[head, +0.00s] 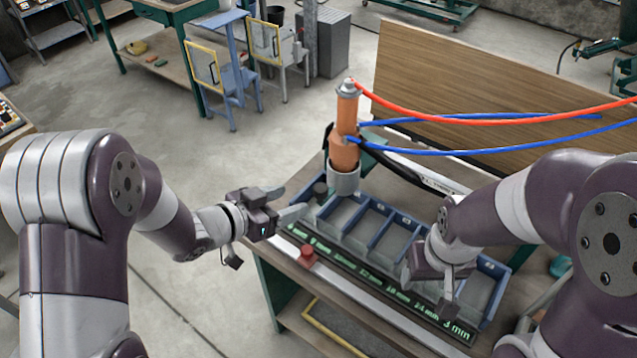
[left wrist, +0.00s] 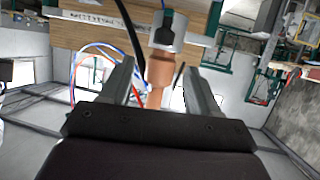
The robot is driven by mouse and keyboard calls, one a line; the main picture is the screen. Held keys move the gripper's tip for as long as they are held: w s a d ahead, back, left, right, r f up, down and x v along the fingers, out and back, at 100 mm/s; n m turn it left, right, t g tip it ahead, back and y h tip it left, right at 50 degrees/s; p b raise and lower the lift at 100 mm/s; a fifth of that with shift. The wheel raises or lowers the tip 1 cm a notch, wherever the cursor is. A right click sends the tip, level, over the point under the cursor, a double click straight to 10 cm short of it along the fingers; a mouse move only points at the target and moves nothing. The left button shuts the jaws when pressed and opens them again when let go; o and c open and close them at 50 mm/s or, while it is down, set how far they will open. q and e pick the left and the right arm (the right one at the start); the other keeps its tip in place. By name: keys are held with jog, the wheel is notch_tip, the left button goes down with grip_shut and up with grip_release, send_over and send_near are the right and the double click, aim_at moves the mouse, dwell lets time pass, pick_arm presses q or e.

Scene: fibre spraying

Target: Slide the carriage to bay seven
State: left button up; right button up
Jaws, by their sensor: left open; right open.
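The carriage (head: 345,152) is an upright orange cylinder with a grey cap on top and a grey collar at its lower end. It stands at the far left end of the row of blue bays (head: 375,229).
A red hose (head: 480,116) and blue hoses (head: 470,151) run right from the carriage. A dark strip with green lettering (head: 400,292) runs along the bays' front. A red button (head: 307,257) sits near its left end. A wooden panel (head: 480,95) stands behind.

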aim_at(319, 190)
pick_arm(q)
jog(key=p+x, duration=0.1)
jog(key=x, duration=0.9)
jog(key=shift+w+f+p, duration=0.2)
jog(key=shift+w+p, duration=0.1)
jog(key=shift+w, duration=0.1)
jog(key=shift+d+f, duration=0.1)
jog(key=shift+d, duration=0.15)
jog(key=shift+w, duration=0.15)
jog(key=shift+a, duration=0.1)
grip_shut()
